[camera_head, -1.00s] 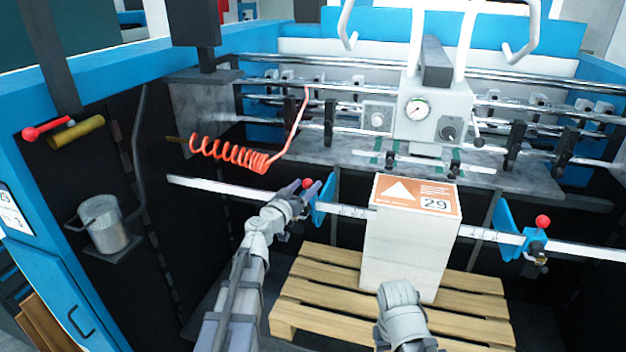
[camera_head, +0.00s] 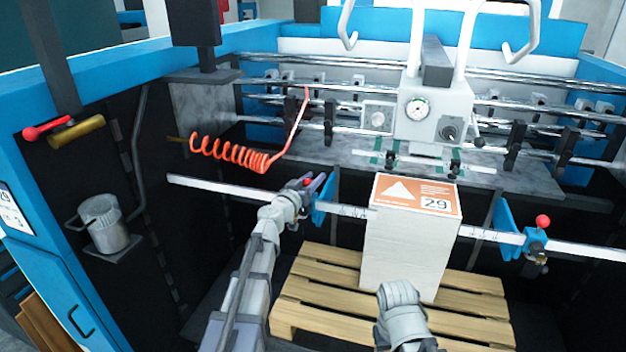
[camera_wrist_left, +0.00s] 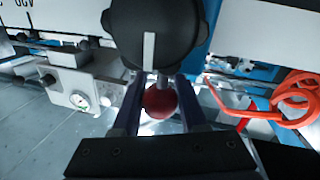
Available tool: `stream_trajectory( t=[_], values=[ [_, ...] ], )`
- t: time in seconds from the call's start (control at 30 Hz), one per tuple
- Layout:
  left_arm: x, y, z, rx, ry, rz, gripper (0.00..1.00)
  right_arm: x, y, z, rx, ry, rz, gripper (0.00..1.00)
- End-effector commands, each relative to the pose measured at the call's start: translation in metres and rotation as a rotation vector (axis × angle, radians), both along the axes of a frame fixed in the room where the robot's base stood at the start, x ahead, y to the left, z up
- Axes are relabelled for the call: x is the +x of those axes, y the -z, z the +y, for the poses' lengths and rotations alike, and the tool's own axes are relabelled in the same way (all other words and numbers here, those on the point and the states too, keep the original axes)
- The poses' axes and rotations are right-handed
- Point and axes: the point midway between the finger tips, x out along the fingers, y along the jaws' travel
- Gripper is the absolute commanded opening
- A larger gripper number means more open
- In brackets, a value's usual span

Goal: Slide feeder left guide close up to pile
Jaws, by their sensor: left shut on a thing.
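The left guide (camera_head: 321,207) is a blue plate on the ruled rail, left of the pile and apart from it. The pile (camera_head: 408,248) is a tall white stack with an orange label marked 29, upright on a wooden pallet (camera_head: 330,287). My left gripper (camera_head: 314,184) is at the left guide, shut on its red knob; the red knob (camera_wrist_left: 161,101) sits between the two fingers in the left wrist view. My right arm shows at the bottom centre, in front of the pile; its fingers are out of view.
The rail (camera_head: 232,192) runs across in front of the feeder. A right guide (camera_head: 507,230) with a red knob (camera_head: 543,221) stands right of the pile. A red coiled hose (camera_head: 230,152) hangs above the rail.

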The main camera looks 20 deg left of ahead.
Motion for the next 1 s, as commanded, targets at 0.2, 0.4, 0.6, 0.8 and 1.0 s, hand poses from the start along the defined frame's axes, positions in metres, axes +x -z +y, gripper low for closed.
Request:
stream_trajectory(
  t=[0.2,0.4,0.6,0.8,1.0],
  values=[
    [-0.0003,-0.0001,-0.0008,0.000,0.002,0.000,0.02,0.0000,0.0000,0.0000,0.000,0.000,0.000,0.50],
    [-0.0004,0.0000,-0.0009,0.000,0.002,0.000,0.00,0.0000,0.0000,0.0000,0.000,0.000,0.000,0.50],
    [-0.0004,0.0000,-0.0011,0.000,0.002,0.000,0.00,0.0000,0.0000,0.0000,0.000,0.000,0.000,0.50],
    [-0.0005,0.0000,-0.0011,0.000,0.002,0.000,0.00,0.0000,0.0000,0.0000,0.000,0.000,0.000,0.50],
    [-0.0005,0.0000,-0.0011,0.000,0.002,0.001,0.00,0.0000,0.0000,0.0000,0.000,0.000,0.000,0.50]
  ],
)
